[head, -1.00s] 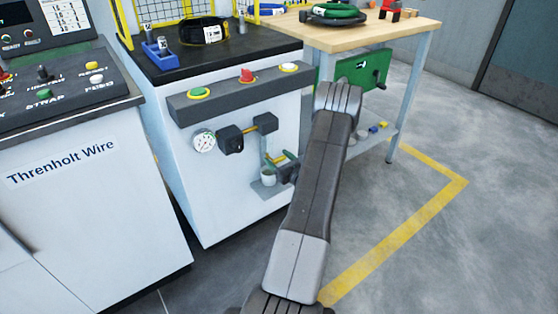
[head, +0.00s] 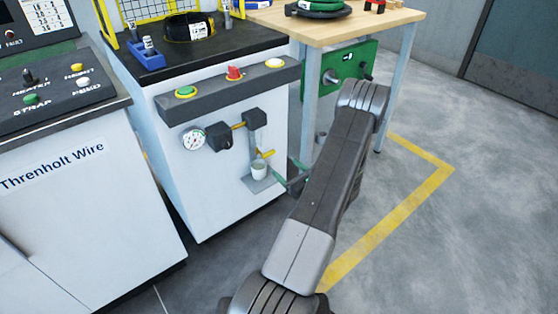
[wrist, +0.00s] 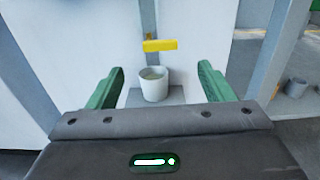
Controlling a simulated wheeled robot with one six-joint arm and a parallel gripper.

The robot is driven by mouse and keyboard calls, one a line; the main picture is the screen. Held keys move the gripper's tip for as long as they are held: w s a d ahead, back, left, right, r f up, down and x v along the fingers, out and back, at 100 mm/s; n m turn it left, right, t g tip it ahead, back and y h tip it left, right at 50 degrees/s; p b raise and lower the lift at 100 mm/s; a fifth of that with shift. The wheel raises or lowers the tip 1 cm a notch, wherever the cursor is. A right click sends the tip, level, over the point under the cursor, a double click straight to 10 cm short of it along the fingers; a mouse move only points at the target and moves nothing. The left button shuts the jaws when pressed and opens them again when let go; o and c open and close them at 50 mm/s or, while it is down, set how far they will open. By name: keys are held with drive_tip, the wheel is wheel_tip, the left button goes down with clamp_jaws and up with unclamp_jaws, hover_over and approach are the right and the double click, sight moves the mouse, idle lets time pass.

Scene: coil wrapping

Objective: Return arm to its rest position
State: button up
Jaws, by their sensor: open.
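My gripper (wrist: 161,70) is open, with its two green fingers apart and nothing between them. In the wrist view a small grey-white cup (wrist: 153,85) stands upright beyond the fingers on a grey bracket, under a yellow lever (wrist: 160,45). In the head view the cup (head: 258,168) sits at the front of the white machine (head: 215,200), and my green fingers are just right of it, apart from it. My dark arm link hides part of the gripper there.
The wooden table (head: 330,27) with a green coil (head: 318,8) and a green panel (head: 345,68) stands right of the machine. A control cabinet (head: 80,200) stands at the left. Grey floor (head: 470,220) with a yellow line (head: 400,213) is open at the right.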

sight(270, 155)
drive_tip(key=shift+v, duration=1)
drive_tip(key=shift+w, duration=0.1)
drive_tip(key=b+x, duration=0.2)
drive_tip(key=x, duration=1.1)
drive_tip(key=shift+w+a+f+b, duration=0.1)
drive_tip(key=shift+w+a+b, duration=0.1)
drive_tip(key=shift+b, duration=0.2)
drive_tip(key=shift+w+p, duration=0.1)
drive_tip(key=shift+p, duration=0.25)
drive_tip(key=shift+m, duration=0.4)
drive_tip(key=shift+f, duration=0.1)
